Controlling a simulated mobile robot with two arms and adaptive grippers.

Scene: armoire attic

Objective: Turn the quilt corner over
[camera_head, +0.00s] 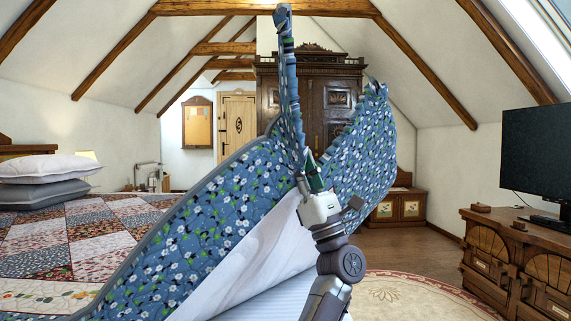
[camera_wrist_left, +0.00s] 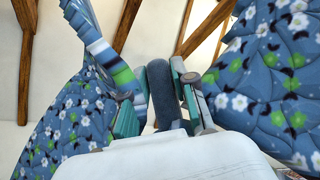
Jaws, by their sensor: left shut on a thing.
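The quilt (camera_head: 215,220) is lifted off the bed, its blue side with white flowers facing me. A narrow strip of it rises to a tip near the ceiling beam, and another fold spreads to the right. My left gripper (camera_head: 310,180) is raised at the lifted part. In the left wrist view, the left gripper (camera_wrist_left: 160,85) is shut on a dark blue-grey fold of the quilt, with flowered cloth (camera_wrist_left: 270,95) on both sides. Patchwork (camera_head: 95,240) lies flat on the bed at left. My right gripper is not in view.
Pale bedding (camera_head: 265,262) shows under the raised cloth. Stacked pillows (camera_head: 50,168) lie at the far left. A dark armoire (camera_head: 330,95) stands behind. A wooden cabinet (camera_head: 490,245) with a monitor (camera_head: 537,150) is at right. A round rug (camera_head: 410,296) covers open floor.

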